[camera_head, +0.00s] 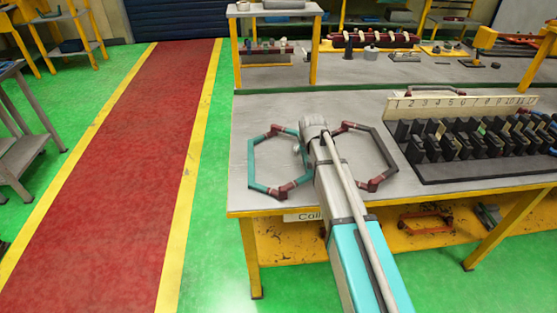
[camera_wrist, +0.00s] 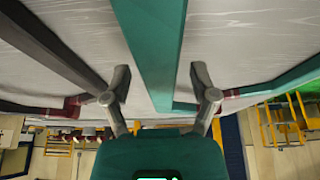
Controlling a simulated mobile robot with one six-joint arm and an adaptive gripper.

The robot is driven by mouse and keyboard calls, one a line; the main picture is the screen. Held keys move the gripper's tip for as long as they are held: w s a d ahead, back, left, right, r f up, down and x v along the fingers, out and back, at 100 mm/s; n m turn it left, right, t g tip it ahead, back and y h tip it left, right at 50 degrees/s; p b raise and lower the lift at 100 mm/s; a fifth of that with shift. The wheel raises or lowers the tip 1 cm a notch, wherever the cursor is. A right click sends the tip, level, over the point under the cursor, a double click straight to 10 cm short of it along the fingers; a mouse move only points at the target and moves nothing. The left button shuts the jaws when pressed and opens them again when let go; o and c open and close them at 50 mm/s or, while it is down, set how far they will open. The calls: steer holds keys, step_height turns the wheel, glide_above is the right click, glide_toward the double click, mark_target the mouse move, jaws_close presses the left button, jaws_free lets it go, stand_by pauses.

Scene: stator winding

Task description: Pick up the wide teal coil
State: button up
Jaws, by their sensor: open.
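The wide teal coil (camera_head: 252,165), a six-sided frame with dark red wrapped corners, lies flat at the left end of the grey bench. My gripper (camera_head: 302,148) is over its right side, partly hidden by my arm. In the wrist view my gripper (camera_wrist: 160,72) is open, with one finger on each side of a teal bar of the coil (camera_wrist: 165,55). The bar lies between the fingers in the picture, and I see no contact. I cannot tell how far the fingertips are above the bench.
A dark grey coil (camera_head: 388,152) with red corners lies just right of my arm; its bar shows at the left in the wrist view (camera_wrist: 48,45). A numbered rack (camera_head: 450,165) of dark blocks stands further right.

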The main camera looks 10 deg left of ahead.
stand_by(0.4)
jaws_close()
